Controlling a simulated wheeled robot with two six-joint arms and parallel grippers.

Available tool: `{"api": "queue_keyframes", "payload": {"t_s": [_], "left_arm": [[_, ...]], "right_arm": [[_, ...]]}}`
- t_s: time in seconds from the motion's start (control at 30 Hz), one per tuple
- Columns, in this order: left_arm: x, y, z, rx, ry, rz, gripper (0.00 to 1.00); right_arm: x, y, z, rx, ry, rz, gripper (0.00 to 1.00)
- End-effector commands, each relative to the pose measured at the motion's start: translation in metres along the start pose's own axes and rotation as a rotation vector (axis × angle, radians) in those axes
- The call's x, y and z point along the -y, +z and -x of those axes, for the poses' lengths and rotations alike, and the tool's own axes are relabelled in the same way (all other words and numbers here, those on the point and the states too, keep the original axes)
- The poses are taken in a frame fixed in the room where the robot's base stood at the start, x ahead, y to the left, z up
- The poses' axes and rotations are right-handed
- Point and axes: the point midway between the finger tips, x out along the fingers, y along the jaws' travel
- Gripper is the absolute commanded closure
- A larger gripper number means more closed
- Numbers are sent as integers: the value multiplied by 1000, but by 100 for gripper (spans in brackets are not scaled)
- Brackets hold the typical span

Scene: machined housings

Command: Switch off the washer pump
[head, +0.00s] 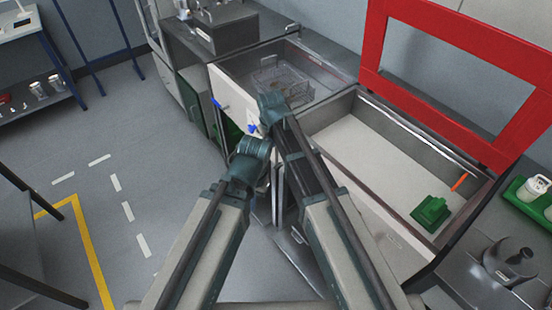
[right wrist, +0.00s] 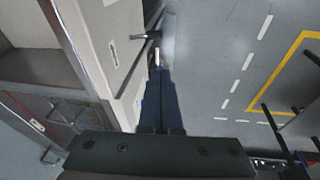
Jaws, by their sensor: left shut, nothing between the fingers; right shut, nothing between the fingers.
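An open-topped washer-like unit (head: 232,90) with a pale front panel stands beyond my arms. A wire basket (head: 268,80) sits in its basin. The panel carries a small blue part (head: 216,102) at its far left and another blue part (head: 252,128) nearer my arms. I cannot tell which is the pump switch or how it is set. My left gripper (head: 272,195) is shut and empty, low by the front of the benches and partly covered by arm links. My right gripper (right wrist: 158,70) is shut and empty, pointing along a pale panel (right wrist: 100,45). My arm hides it in the head view.
A long pale basin (head: 370,150) with a red frame (head: 455,45) behind it stands at right, holding a green block (head: 431,212). A green tray (head: 525,200) with white containers is at far right. The floor (head: 150,130) at left is clear.

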Motion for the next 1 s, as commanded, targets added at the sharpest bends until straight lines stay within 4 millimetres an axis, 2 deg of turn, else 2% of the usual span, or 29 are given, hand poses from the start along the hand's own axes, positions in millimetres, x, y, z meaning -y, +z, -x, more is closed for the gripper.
{"api": "queue_keyframes", "payload": {"t_s": [0.17,0.37,1.0], "left_arm": [[0,0,-4,0,0,0,100],[-2,-1,-18,0,0,0,100],[-10,-6,-102,0,0,0,100]], "right_arm": [[0,2,-4,0,0,-1,100],[1,2,-18,1,0,-1,100],[1,3,-106,1,0,-2,100]]}}
